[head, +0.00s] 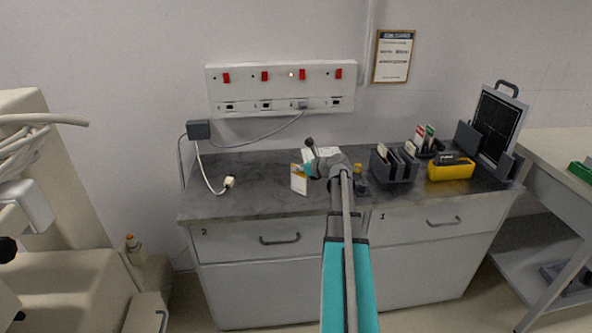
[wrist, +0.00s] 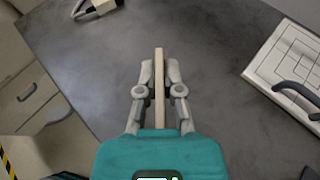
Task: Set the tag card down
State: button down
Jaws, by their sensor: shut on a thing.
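The tag card (head: 299,181) is a thin white card with a yellow-brown edge, held upright over the grey counter. In the wrist view the tag card (wrist: 159,88) shows edge-on as a narrow pale strip between the two fingers. My gripper (head: 305,170) is shut on it; the fingers also show in the wrist view (wrist: 159,92), one on each side of the card. The grey stone-like counter (head: 255,195) lies below and is bare around the card. I cannot tell whether the card's lower edge touches the counter.
A white plug on a cable (head: 229,182) lies left of the card. A white board with a grey handle (wrist: 285,65) lies to the right in the wrist view. Grey holders (head: 394,167) and a yellow box (head: 451,171) stand on the right. The counter's left front is clear.

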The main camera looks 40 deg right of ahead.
jog(key=shift+f, duration=0.2)
jog(key=c, duration=0.8)
grip_release()
jog(key=shift+r, duration=0.15)
jog(key=shift+r, duration=0.15)
jog(key=p+v, duration=0.4)
jog(key=v, duration=0.8)
jog(key=shift+p, duration=0.3)
